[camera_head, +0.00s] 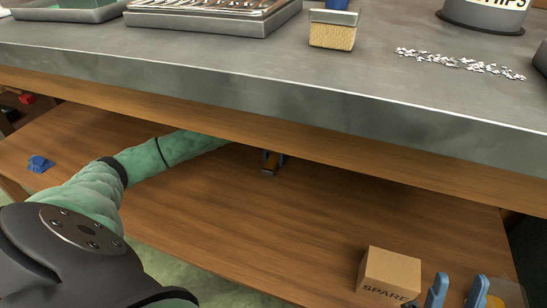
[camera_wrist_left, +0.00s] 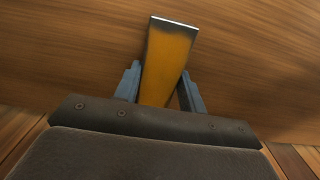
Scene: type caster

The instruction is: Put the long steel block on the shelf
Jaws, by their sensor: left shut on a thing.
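The long steel block (camera_wrist_left: 168,60) shows in the left wrist view as a narrow bar with a pale metal end edge and an orange-brown reflecting face. My left gripper (camera_wrist_left: 160,90) is shut on it, one blue finger on each side. In the head view my left arm reaches under the workbench, and the block's end (camera_head: 270,162) shows small and shaded over the wooden shelf (camera_head: 290,210). Whether the block touches the shelf, I cannot tell. My right gripper (camera_head: 458,284) is at the bottom right, its two blue fingers apart with nothing seen between them.
A cardboard box marked SPARE (camera_head: 391,273) stands at the shelf's front right, beside my right gripper. A blue object (camera_head: 40,164) lies at the shelf's left. The workbench top (camera_head: 300,75) overhangs the shelf; a tray, a sponge-like block and scattered bits lie on it. The middle shelf is clear.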

